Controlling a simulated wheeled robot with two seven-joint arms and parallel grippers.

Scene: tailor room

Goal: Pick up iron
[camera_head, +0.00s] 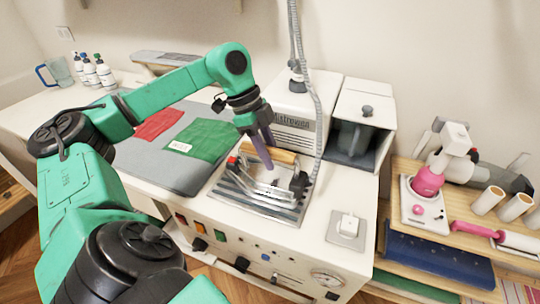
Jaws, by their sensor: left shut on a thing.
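The iron (262,181) stands on a ribbed metal rest on the white ironing station. It has a silvery body and a wooden handle (284,157). A grey hose hangs down near its right side. My left gripper (268,160) comes down from above, with its fingers at the handle. It is shut on the iron's handle; the fingertips are partly hidden there. The iron appears to be still at the level of its rest. My right gripper is out of view.
A white boiler box (300,100) and an open-fronted white unit (362,125) stand behind the iron. Red cloth (158,124) and green cloth (208,139) lie on the grey pad. A wooden shelf with a pink machine (428,182) is at the right.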

